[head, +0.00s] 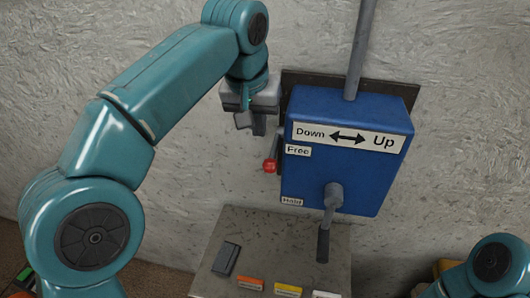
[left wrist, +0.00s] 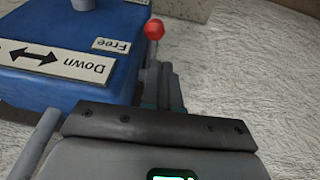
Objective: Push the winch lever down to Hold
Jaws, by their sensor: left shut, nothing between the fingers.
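The blue winch box (head: 320,185) hangs on the wall, with a Free label (head: 298,150) above a Hold label (head: 291,201) on its left edge. The winch lever's red knob (head: 269,166) sticks out at the box's left side, slightly below the Free label and well above Hold. My left gripper (head: 258,125) is shut and empty, just above the knob, pointing down. In the left wrist view the red knob (left wrist: 154,29) shows beyond the shut fingertips (left wrist: 160,75); contact cannot be told. Most of the lever's shaft is hidden.
A crank handle (head: 328,220) projects from the box's front. Below stands a grey metal table (head: 225,275) with a dark block (head: 226,258) and coloured tags near its front. A pole (head: 361,50) rises from the box. The wall left of the lever is clear.

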